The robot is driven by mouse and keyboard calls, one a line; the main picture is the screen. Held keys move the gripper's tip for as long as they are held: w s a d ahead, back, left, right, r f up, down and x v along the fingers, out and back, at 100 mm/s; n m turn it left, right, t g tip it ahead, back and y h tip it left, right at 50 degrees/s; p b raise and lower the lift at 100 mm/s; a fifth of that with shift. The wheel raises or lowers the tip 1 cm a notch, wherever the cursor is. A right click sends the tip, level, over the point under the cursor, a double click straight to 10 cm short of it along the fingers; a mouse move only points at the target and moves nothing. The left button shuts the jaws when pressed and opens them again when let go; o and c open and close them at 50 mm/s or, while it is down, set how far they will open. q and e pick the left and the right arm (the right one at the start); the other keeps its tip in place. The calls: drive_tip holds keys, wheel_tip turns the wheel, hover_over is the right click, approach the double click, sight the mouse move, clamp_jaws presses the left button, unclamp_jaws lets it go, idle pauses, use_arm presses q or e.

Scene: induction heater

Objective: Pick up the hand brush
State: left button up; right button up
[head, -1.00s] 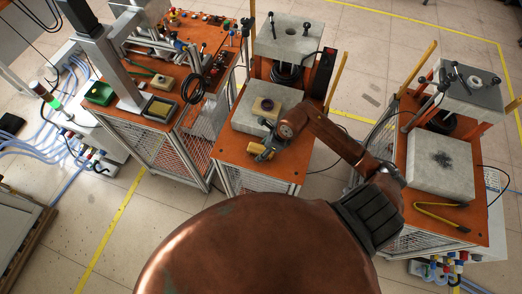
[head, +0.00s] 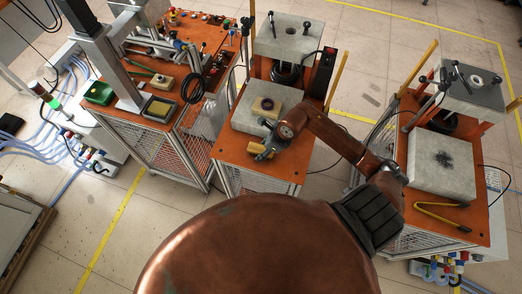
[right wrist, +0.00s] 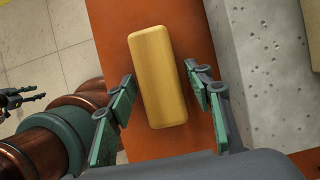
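The hand brush shows in the right wrist view as a long yellow wooden block (right wrist: 158,77) lying on an orange tabletop. In the right wrist view my right gripper (right wrist: 160,98) is open, with one green-padded finger on each side of the brush and gaps between. A dark pronged part at the left edge of that view looks like my left gripper (right wrist: 22,100); its opening is unclear. My left gripper does not show in the head view.
A grey concrete block (head: 246,122) with a square tan piece (head: 266,106) on it stands just behind the brush. The orange tabletop (head: 266,173) is clear in front. Carts with equipment stand left and right; a yellow-handled tool (head: 440,217) lies on the right one.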

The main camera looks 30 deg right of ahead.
sight(260, 147)
drive_tip(key=c, duration=1.1)
drive_tip(key=shift+o, duration=0.2)
drive_tip(key=shift+r+p, duration=0.4)
drive_tip(key=shift+r, duration=0.05)
wheel_tip(260, 147, up, 3)
drive_tip(key=shift+w+f+b, duration=0.1)
drive_tip(key=shift+b, duration=0.35)
drive_tip(key=s+d+r+b, duration=0.1)
drive_tip(key=s+d+r, duration=0.3)
drive_tip(key=s+r, duration=0.5)
drive_tip(key=shift+s+r, duration=0.4)
drive_tip(key=shift+s, duration=1.9)
drive_tip(key=shift+d, duration=0.1)
